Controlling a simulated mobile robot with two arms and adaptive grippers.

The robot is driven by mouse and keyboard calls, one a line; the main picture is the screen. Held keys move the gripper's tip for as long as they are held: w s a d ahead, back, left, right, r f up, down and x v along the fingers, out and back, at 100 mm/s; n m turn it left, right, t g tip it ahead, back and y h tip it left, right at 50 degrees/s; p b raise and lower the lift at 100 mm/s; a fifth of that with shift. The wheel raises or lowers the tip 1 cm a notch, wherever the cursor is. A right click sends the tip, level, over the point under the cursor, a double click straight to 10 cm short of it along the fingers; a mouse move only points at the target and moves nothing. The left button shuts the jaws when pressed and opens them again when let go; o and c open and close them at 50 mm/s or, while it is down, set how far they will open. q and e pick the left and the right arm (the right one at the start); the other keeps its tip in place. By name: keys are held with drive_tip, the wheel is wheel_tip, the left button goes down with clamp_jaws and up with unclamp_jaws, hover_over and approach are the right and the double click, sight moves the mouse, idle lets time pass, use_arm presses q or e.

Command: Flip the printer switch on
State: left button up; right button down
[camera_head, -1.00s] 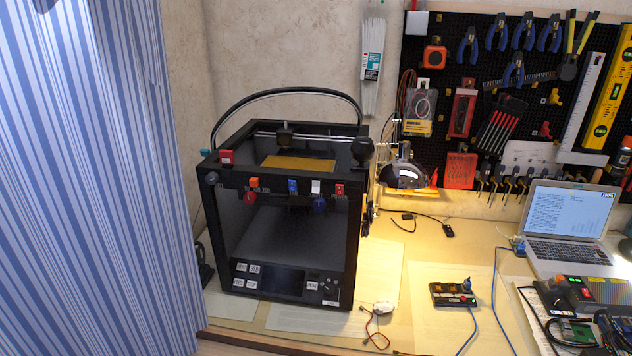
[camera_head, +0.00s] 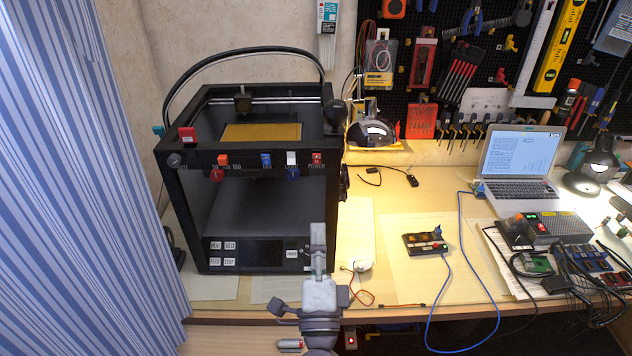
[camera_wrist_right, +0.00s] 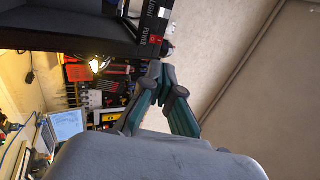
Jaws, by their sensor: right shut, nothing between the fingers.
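The black 3D printer (camera_head: 203,241) stands on the table at the left. Its red power switch (camera_head: 317,158) sits at the right end of the front top bar, above a "POWER" label. In the right wrist view the red switch (camera_wrist_right: 157,40) shows on the printer frame, just beyond the fingers. I cannot tell its position. My right gripper (camera_head: 317,232) is shut and empty in front of the printer's lower right front, well below the switch in the head view. Its fingers also show in the right wrist view (camera_wrist_right: 165,72). My left gripper is out of view.
Other coloured switches and knobs line the same bar, including an orange one (camera_head: 222,159) and a blue one (camera_head: 266,159). A striped curtain (camera_head: 75,180) hangs at the left. A laptop (camera_head: 520,155) and electronics with cables occupy the right side of the table.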

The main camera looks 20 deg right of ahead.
sight(317, 162)
drive_tip(key=p+x, duration=0.5)
drive_tip(key=x, duration=0.8)
drive_tip(key=shift+w+d+r, duration=0.1)
drive_tip(key=shift+w+d, duration=0.05)
drive_tip(key=shift+w, duration=0.25)
drive_tip(key=shift+w+d+r+p, duration=0.1)
drive_tip(key=shift+w+r+p, duration=0.2)
drive_tip(key=shift+r+p, duration=0.3)
drive_tip(key=shift+s+r, duration=0.2)
drive_tip(key=shift+s, duration=0.05)
drive_tip(key=shift+f, duration=0.1)
drive_tip(key=shift+w+f, duration=0.1)
drive_tip(key=shift+w, duration=0.05)
